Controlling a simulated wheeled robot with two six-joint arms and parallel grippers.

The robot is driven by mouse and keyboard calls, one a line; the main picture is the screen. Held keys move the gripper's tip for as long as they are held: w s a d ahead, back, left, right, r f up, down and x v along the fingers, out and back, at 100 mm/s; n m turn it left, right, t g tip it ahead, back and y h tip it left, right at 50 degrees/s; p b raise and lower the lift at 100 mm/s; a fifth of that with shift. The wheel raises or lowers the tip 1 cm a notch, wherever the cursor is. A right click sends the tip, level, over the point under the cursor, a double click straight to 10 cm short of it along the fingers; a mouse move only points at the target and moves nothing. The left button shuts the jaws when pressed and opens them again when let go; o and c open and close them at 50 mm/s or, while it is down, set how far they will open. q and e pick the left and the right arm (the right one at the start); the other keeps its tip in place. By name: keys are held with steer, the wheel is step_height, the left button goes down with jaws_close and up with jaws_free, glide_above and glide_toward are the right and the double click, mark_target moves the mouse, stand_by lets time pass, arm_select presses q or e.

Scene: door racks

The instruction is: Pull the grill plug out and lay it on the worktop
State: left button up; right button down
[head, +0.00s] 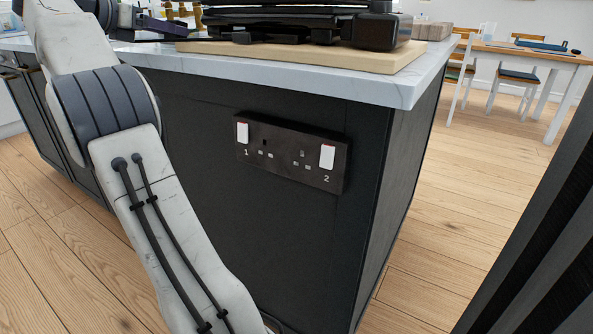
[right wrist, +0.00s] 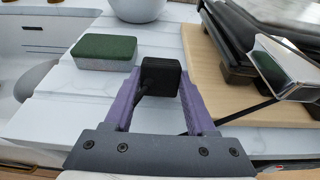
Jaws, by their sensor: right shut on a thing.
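The black grill plug (right wrist: 160,74) is between the purple fingers of my right gripper (right wrist: 161,84), which is shut on it. In the right wrist view it is over the white worktop (right wrist: 60,118); I cannot tell whether it touches the surface. In the head view my right gripper (head: 160,25) is at the worktop's left part, beside the grill. The double socket (head: 292,151) on the dark island side has nothing plugged into either outlet. The black grill (head: 300,25) stands on a wooden board (head: 400,58). A dark cable (right wrist: 246,112) runs near the board. My left gripper is not in view.
A green-topped sponge (right wrist: 105,50) lies left of the plug, and a white bowl (right wrist: 138,8) stands behind. The grill's board (right wrist: 205,70) is close on the right. A wooden table (head: 530,55) with chairs stands far right.

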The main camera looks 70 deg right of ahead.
steer(key=shift+f+b, duration=0.3)
steer(key=shift+f, duration=0.2)
steer(key=shift+c, duration=0.7)
jaws_free()
steer(key=shift+a, duration=0.1)
steer(key=p+v, duration=0.3)
steer(key=v, duration=0.7)
steer(key=shift+a+r, duration=0.15)
steer(key=shift+r, duration=0.05)
steer(key=shift+w, duration=0.1)
